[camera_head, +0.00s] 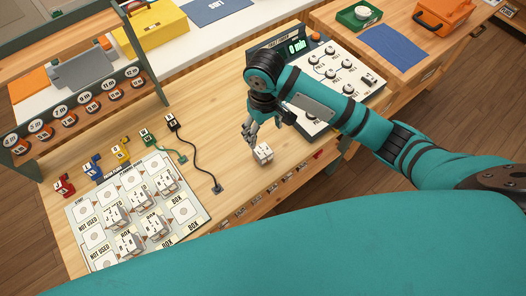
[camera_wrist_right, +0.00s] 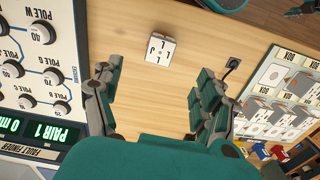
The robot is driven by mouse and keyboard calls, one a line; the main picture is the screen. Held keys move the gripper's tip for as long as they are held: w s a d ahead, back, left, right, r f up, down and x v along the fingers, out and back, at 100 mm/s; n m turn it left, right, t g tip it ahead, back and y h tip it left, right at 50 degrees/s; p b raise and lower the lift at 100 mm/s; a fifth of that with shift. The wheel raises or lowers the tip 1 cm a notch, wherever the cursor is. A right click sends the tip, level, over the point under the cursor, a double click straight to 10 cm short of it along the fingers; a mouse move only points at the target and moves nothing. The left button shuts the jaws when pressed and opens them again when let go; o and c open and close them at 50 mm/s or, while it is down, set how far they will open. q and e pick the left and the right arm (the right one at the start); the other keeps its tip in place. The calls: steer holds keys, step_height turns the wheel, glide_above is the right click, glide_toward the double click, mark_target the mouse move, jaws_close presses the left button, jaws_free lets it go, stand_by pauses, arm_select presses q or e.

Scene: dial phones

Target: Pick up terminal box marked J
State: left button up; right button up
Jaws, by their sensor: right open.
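The terminal box (camera_head: 264,153) is a small white block standing alone on the wooden table, just below my right gripper (camera_head: 250,131) in the head view. In the right wrist view the box (camera_wrist_right: 161,49) shows a J-like mark and other dark marks on its top. There my right gripper (camera_wrist_right: 153,75) is open, its fingers spread wide to either side with bare table between them. The box lies beyond the fingertips, untouched. Other white boxes (camera_head: 130,242) stand on the marked mat (camera_head: 185,232). My left gripper is not in view.
A fault finder panel (camera_head: 318,118) with knobs stands to the right of the box. A black lead (camera_head: 200,155) and a green lead (camera_head: 168,150) lie to its left. A shelf rack (camera_head: 140,62) stands at the left. The table around the box is clear.

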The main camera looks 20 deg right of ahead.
mark_target(263, 150)
step_height(263, 150, down, 7)
steer(key=shift+f+p, duration=0.1)
steer(key=shift+p, duration=0.35)
steer(key=shift+f, duration=0.5)
steer(key=f, duration=0.2)
steer(key=f+p, duration=0.1)
steer(key=f, duration=0.1)
steer(key=shift+w+a+f, duration=0.1)
steer(key=shift+w+f, duration=0.05)
steer(key=shift+w, duration=0.05)
steer(key=shift+c, duration=0.3)
steer(key=c, duration=1.2)
